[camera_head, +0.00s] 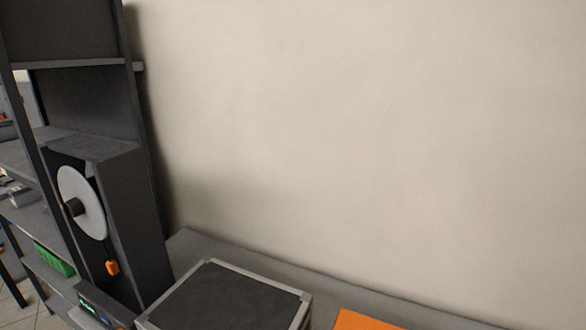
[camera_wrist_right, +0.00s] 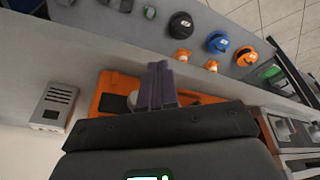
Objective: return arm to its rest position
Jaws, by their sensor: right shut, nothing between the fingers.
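My right gripper (camera_wrist_right: 160,72) shows in the right wrist view, its two dark purple fingers together with nothing between them. Behind the fingers is a flat orange object (camera_wrist_right: 108,92) on a grey surface, partly hidden by my wrist. Neither gripper shows in the head view, and my left gripper is in no view.
In the head view, a dark cabinet with a pale disc (camera_head: 82,203) stands at the left, beside a dark grey metal-edged case (camera_head: 230,298). In the wrist view, a grey vented box (camera_wrist_right: 53,107) and black (camera_wrist_right: 181,25) and blue (camera_wrist_right: 217,42) helmets surround the gripper.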

